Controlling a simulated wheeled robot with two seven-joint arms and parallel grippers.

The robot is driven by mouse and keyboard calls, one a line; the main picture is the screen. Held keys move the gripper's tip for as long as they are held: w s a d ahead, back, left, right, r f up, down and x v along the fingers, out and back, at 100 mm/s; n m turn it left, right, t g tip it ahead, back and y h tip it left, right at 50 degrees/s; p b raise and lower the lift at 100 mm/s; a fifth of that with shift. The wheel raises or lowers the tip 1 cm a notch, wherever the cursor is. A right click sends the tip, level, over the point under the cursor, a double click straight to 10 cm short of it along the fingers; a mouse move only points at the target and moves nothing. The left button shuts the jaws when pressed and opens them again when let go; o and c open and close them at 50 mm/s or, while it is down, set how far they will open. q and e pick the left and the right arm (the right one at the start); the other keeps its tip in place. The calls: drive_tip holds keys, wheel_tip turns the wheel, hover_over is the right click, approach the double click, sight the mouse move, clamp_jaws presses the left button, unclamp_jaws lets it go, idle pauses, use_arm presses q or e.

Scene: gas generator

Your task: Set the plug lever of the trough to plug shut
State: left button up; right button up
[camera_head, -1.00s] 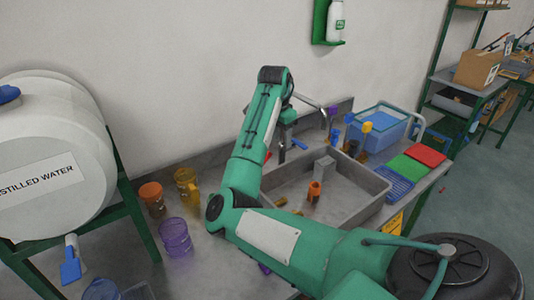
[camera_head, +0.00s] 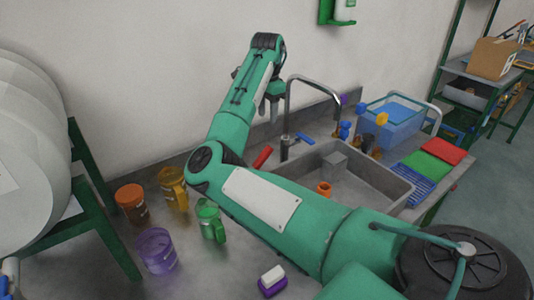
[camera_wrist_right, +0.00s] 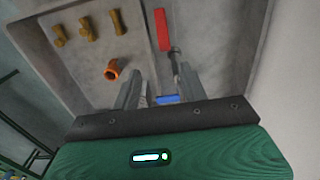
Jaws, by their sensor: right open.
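The grey trough (camera_head: 385,180) is set in the counter with a curved metal tap (camera_head: 287,105) behind it. A red lever (camera_head: 262,156) sticks up at the trough's left end; it also shows in the right wrist view (camera_wrist_right: 162,28), beside a grey stem. A blue lever (camera_head: 305,139) sits at the tap's base and shows partly between my fingers in the wrist view (camera_wrist_right: 167,99). I cannot tell for certain which lever works the plug. My right gripper (camera_wrist_right: 158,88) is open and empty, pointing down above the back of the trough. My left gripper is not in view.
An orange fitting (camera_head: 324,188) stands in the trough. Orange (camera_head: 131,203), yellow (camera_head: 173,188), purple (camera_head: 156,250) and green (camera_head: 210,220) jugs stand left of it. A blue bin (camera_head: 395,125) and coloured trays (camera_head: 430,165) are at the right. My right forearm crosses the counter.

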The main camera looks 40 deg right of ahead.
sight(268, 148)
drive_tip(key=f, duration=0.4)
drive_tip(key=f+p, duration=0.1)
drive_tip(key=f, duration=0.8)
drive_tip(key=shift+w+d+f, duration=0.3)
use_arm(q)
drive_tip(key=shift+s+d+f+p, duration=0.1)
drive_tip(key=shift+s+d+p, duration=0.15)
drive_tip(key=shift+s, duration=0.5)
use_arm(e)
drive_tip(key=shift+f, duration=0.75)
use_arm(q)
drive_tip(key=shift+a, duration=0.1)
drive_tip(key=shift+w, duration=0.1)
use_arm(e)
clamp_jaws()
